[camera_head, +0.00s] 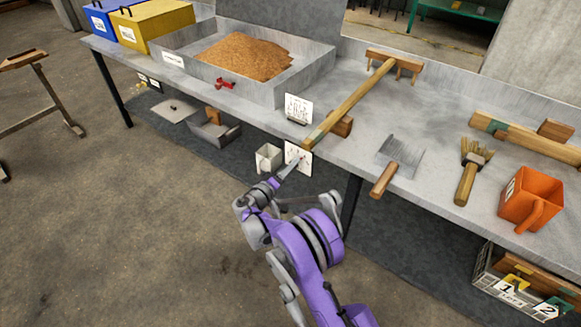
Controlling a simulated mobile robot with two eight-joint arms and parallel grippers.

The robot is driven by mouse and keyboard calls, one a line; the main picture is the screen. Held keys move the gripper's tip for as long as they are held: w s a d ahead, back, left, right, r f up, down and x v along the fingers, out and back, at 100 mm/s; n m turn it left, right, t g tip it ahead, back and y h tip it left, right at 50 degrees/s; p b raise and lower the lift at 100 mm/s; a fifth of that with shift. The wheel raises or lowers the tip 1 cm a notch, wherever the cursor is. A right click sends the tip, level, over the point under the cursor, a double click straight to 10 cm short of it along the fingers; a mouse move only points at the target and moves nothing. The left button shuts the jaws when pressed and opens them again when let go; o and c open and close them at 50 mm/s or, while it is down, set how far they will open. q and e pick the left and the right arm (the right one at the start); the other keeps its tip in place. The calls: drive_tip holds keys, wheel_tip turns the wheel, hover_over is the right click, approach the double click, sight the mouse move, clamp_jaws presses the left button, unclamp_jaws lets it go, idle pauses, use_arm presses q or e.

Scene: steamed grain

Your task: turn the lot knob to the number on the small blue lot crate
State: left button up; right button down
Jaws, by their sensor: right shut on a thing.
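A white dial plate (304,154) with small red marks is fixed to the front edge of the bench, below a small printed card. My right gripper (292,168) reaches up to this plate from below and is shut on the lot knob, which its fingers mostly hide. The knob's setting is too small to read. My left gripper is not in view.
A yellow box (158,24) stands beside the blue one. A grey tray (183,71) holds brown grain. A wooden rake (350,102), a scraper (385,178), a brush (466,183) and an orange scoop (530,197) lie along the bench. A metal cup (268,159) hangs left of the plate.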

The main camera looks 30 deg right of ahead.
drive_tip(key=shift+c, duration=2.3)
unclamp_jaws()
drive_tip(key=p+v, duration=0.1)
drive_tip(key=v, duration=1)
drive_tip(key=shift+d, duration=0.1)
